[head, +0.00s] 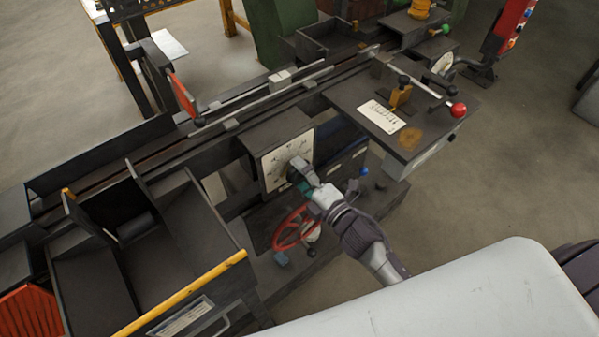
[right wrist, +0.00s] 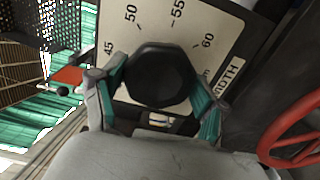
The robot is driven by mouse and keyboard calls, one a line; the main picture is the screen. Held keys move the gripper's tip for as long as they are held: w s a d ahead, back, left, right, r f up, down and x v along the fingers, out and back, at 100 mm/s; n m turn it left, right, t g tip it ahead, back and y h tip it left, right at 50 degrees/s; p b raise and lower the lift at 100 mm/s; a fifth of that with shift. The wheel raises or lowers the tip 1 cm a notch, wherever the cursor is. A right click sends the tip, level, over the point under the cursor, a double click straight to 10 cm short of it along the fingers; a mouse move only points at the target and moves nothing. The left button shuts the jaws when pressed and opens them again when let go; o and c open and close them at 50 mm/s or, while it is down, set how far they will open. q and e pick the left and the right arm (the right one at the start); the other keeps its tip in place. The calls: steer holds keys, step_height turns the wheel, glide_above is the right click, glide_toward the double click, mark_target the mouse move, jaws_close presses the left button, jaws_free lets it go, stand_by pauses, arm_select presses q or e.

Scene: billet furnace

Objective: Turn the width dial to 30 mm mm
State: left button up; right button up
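The width dial is a black faceted knob (right wrist: 158,76) on a pale scale plate (right wrist: 112,32). The numbers 45, 50, 55 and 60 and part of a width label show on the plate. The knob's pointer and the rest of the scale are hidden. In the head view the plate (head: 273,173) faces the front of the machine, and my right gripper (head: 299,176) covers the knob. In the right wrist view my right gripper (right wrist: 158,92) has its teal-padded fingers on both sides of the knob, seemingly touching it. My left gripper is not in view.
A red handwheel (head: 293,229) sits just below the dial plate. A dark side table (head: 425,125) with a red-knobbed lever (head: 458,110) stands to the right. Dark bins with a yellow rail (head: 180,293) are at the left. Open floor (head: 530,165) lies right of the machine.

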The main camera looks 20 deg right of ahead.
steer(key=shift+o, duration=1.3)
steer(key=v, duration=1.2)
